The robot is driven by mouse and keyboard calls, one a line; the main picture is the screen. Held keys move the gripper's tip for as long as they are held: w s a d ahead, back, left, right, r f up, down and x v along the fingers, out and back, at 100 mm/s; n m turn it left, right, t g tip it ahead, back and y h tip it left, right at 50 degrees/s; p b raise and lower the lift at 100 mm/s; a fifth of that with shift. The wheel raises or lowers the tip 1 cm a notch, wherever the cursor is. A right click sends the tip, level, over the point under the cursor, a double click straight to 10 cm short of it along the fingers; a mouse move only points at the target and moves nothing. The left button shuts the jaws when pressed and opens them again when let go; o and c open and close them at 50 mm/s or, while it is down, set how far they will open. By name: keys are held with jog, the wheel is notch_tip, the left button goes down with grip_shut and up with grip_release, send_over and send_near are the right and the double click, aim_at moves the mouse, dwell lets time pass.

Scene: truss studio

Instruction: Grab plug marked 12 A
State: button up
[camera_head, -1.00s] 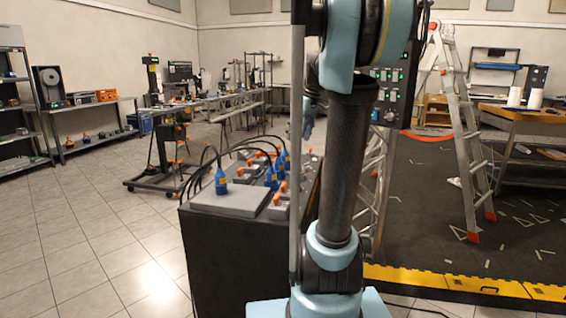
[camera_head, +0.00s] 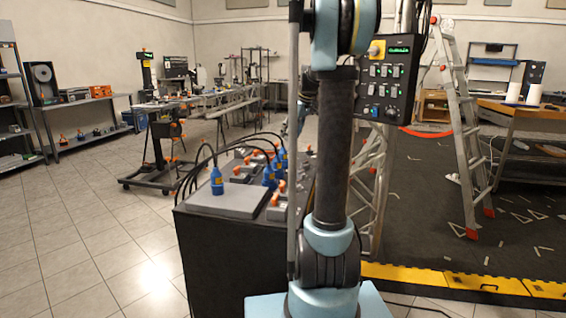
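Several blue plugs with black cables stand on the black cabinet (camera_head: 235,252). One blue plug (camera_head: 217,181) stands upright and apart on a grey plate (camera_head: 228,201) at the cabinet's front left. Other blue plugs (camera_head: 269,177) sit in a cluster behind it, to the right, partly hidden by my arm. Their markings are too small to read, so I cannot tell which one says 12 A. My arm rises through the middle of the view. My gripper cannot be made out; it is hidden behind the arm or out of frame.
Orange-topped clamps or sockets (camera_head: 277,200) stand among the plugs. A control panel (camera_head: 388,82) with green lights is behind my arm. A ladder (camera_head: 460,130) and a yellow edge strip (camera_head: 450,278) lie to the right.

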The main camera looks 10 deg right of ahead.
aim_at(283, 148)
jog(key=shift+a+x, duration=0.15)
jog(key=shift+x, duration=2.1)
jog(key=shift+a+x, duration=0.15)
jog(key=shift+x, duration=2.1)
jog(key=shift+r, duration=0.1)
grip_shut()
jog(key=shift+r, duration=0.1)
